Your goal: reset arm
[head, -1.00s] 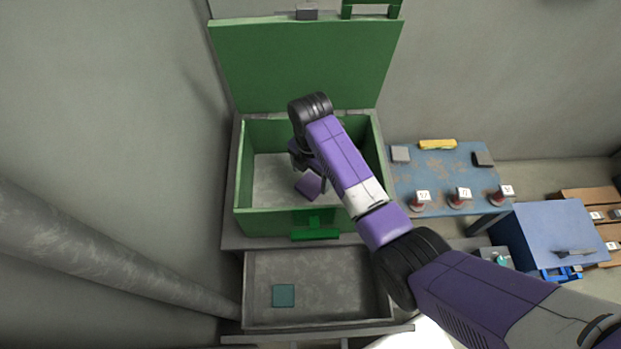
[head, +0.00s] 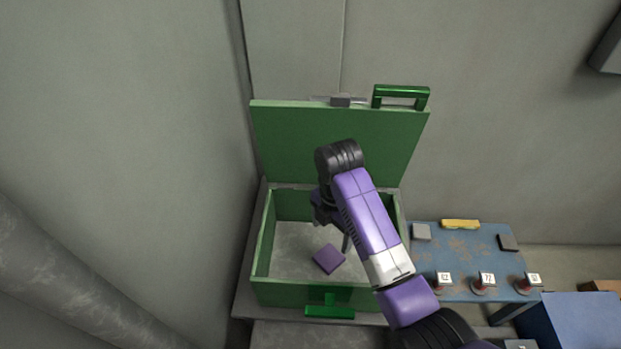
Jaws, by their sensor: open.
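My gripper (head: 340,236) is over the inside of the open green box (head: 315,295), pointing down. It is open, and only part of its fingers shows behind my purple arm. A purple block (head: 328,259) lies on the box's grey floor, just left of and below the fingers, apart from them as far as I can see. The box's green lid (head: 335,140) stands raised at the back.
Right of the box is a worn blue table (head: 450,260) with a yellow object (head: 460,224), a grey block (head: 421,232), a dark block (head: 508,243) and several labelled red-based pieces (head: 483,284). A thick pipe (head: 60,285) runs along the left wall.

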